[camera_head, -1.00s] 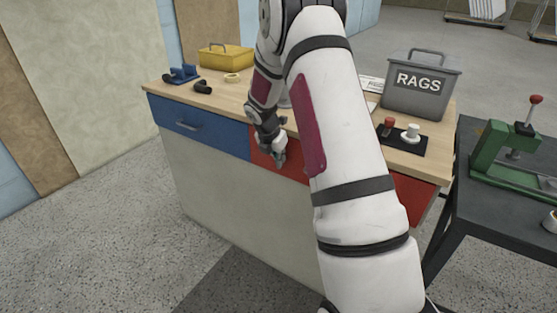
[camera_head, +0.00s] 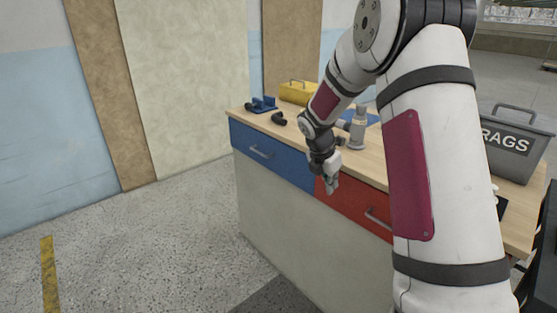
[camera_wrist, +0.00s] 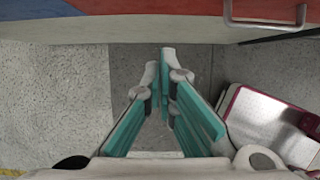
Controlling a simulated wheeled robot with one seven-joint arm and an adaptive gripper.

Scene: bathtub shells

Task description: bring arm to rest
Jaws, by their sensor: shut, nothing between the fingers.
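My gripper (camera_head: 330,186) hangs pointing down in front of the workbench, beside its red drawer (camera_head: 352,207). The gripper is shut and empty. In the wrist view my gripper's teal-padded fingers (camera_wrist: 166,55) meet at their tips over the bare grey floor (camera_wrist: 60,100). My arm is bent at the elbow and covers much of the right side of the head view.
The wooden workbench (camera_head: 375,172) has a blue drawer (camera_head: 270,153) and bears a grey bottle (camera_head: 358,130), a yellow box (camera_head: 298,93), a blue holder (camera_head: 263,104) and a grey RAGS bin (camera_head: 512,145). The floor (camera_head: 170,230) at left is clear.

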